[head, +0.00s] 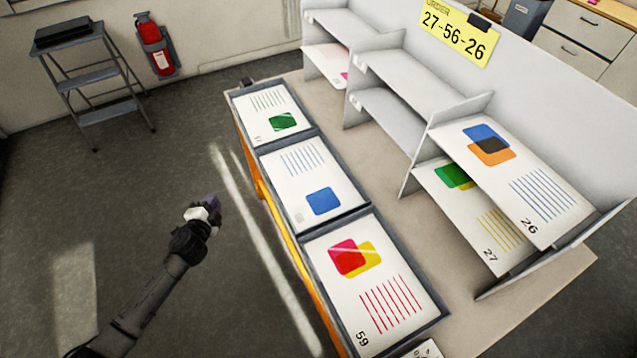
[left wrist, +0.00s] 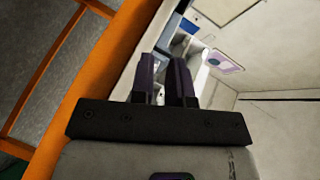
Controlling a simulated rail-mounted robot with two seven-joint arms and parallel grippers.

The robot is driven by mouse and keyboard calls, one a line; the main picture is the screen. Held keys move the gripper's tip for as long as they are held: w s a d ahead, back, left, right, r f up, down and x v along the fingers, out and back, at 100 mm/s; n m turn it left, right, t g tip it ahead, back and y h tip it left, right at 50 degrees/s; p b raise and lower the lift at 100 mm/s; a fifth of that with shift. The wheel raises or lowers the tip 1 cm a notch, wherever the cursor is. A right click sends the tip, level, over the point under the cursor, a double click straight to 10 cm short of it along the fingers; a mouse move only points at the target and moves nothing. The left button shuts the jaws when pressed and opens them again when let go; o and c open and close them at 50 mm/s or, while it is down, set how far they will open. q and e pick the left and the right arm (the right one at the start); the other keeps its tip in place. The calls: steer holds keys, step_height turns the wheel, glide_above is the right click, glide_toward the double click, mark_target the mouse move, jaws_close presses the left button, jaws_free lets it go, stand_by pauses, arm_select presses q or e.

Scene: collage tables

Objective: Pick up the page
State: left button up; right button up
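Three white pages lie in a row of dark-framed trays: one with a green shape (head: 268,112), one with a blue shape (head: 312,182), and page 59 with red and yellow shapes (head: 375,275). Page 26 (head: 520,180), with blue and orange shapes, and page 27 (head: 478,225), with a green shape, lie in the right shelf compartments, 26 above 27. A pink-marked page (head: 325,62) lies in a far-left compartment. My left gripper (head: 210,202) is left of the table, apart from every page. In the left wrist view its fingers (left wrist: 164,80) show a narrow empty gap. My right gripper is out of view.
The table's orange side (head: 285,232) lies between my left gripper and the trays. A step stool (head: 88,75) and fire extinguisher (head: 155,45) are far left.

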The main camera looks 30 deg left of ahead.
arm_select(q)
steer(key=w+d+m+t+h, duration=0.1)
steer(key=d+m+t+h, duration=0.1)
steer(key=d+m+h, duration=0.25)
steer(key=m+h, duration=0.7)
glide_toward(279, 187)
steer(key=shift+m+h, duration=0.25)
steer(key=shift+h, duration=0.1)
steer(key=shift+f+b+x, duration=0.2)
steer(key=shift+b+x, duration=0.85)
steer(key=shift+x, duration=3.95)
steer(key=shift+a, duration=0.15)
steer(key=shift+c, duration=0.5)
jaws_close()
